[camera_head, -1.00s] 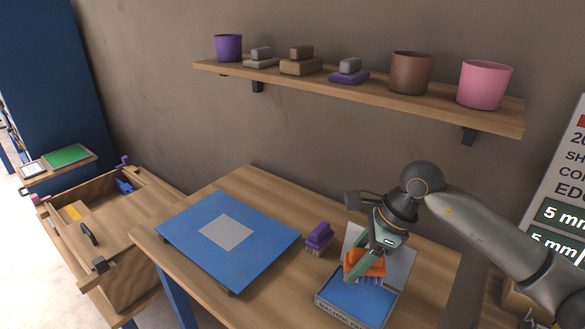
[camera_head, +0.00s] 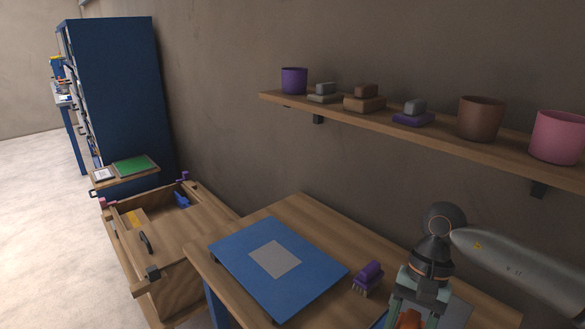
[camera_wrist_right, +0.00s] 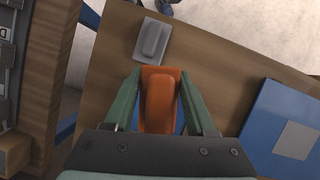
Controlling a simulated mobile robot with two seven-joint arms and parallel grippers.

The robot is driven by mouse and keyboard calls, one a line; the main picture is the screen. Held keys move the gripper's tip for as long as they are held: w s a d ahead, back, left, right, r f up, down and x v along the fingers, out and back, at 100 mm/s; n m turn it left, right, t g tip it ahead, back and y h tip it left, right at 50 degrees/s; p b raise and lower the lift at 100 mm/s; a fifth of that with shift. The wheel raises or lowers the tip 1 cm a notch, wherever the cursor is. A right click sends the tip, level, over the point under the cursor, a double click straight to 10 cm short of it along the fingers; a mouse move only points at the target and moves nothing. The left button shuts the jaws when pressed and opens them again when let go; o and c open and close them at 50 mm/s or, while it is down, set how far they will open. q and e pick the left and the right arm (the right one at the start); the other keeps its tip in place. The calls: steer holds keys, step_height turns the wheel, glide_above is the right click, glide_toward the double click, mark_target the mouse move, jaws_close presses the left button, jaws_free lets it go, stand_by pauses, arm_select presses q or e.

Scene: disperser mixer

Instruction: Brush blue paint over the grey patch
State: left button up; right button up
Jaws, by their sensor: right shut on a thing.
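The blue panel (camera_head: 318,268) lies flat on the wooden table with a light grey patch (camera_head: 275,260) in its middle. Both also show at the right of the right wrist view, the panel (camera_wrist_right: 262,128) and the patch (camera_wrist_right: 296,139). My right gripper (camera_head: 412,317) is shut on an orange-handled brush (camera_wrist_right: 160,98), at the lower edge of the head view. The brush's bristles are hidden. A blue paint tray is mostly cut off below it, with only a sliver of blue showing beside the gripper. My left gripper is not in view.
A purple brush (camera_head: 367,277) stands on the table between the panel and my right gripper. A grey block-like object (camera_wrist_right: 152,40) lies beyond the fingertips in the wrist view. A shelf (camera_head: 385,121) with pots and brushes hangs above. A wooden cart (camera_head: 170,235) stands left.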

steer(key=n, duration=0.1)
steer(key=s+n, duration=0.1)
steer(key=n+h, duration=0.1)
steer(key=shift+s+d+r, duration=0.15)
steer(key=shift+d+r, duration=0.1)
steer(key=shift+r, duration=0.1)
steer(key=n, duration=0.1)
steer(key=s+n+h, duration=0.1)
steer(key=d+n, duration=0.1)
steer(key=n, duration=0.1)
steer(key=shift+s+r+g+h+p, duration=0.25)
steer(key=shift+r+g+h+p, duration=0.05)
steer(key=shift+p, duration=0.05)
steer(key=shift+a, duration=0.1)
